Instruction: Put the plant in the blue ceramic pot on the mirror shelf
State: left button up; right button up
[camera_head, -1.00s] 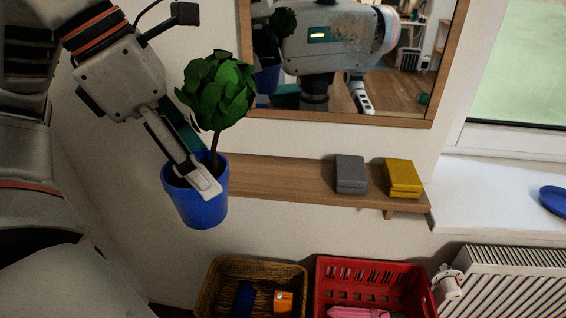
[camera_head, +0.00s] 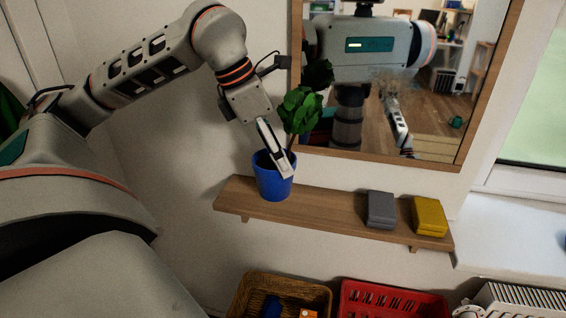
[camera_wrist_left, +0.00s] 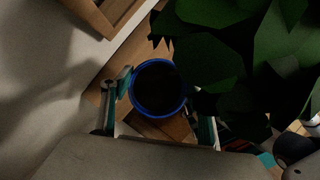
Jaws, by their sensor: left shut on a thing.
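The plant, a small green leafy tree (camera_head: 301,112), stands in a blue ceramic pot (camera_head: 271,187) over the left part of the wooden mirror shelf (camera_head: 335,207). My left gripper (camera_head: 284,166) is shut on the pot and reaches down to its rim from above. The pot looks upright. I cannot tell whether its base touches the shelf. In the left wrist view the fingers lie on either side of the round blue rim (camera_wrist_left: 135,91), and leaves (camera_wrist_left: 225,65) cover the upper right. My right gripper is not directly in view.
A grey box (camera_head: 381,209) and a yellow box (camera_head: 430,216) sit on the shelf's right part. A framed mirror (camera_head: 459,100) hangs above. A wicker basket (camera_head: 252,293) and a red crate (camera_head: 395,297) are below. Bare shelf lies between the pot and the grey box.

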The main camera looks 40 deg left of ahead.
pick_arm(q)
jog(key=w+a, duration=0.3)
jog(key=w, duration=0.2)
notch_tip(320, 180, down, 7)
dwell(0.4)
jog(key=shift+d, duration=0.1)
jog(key=shift+f+b, duration=0.1)
jog(key=shift+b, duration=0.25)
jog(key=o, duration=1.9)
jog(key=shift+c, duration=0.2)
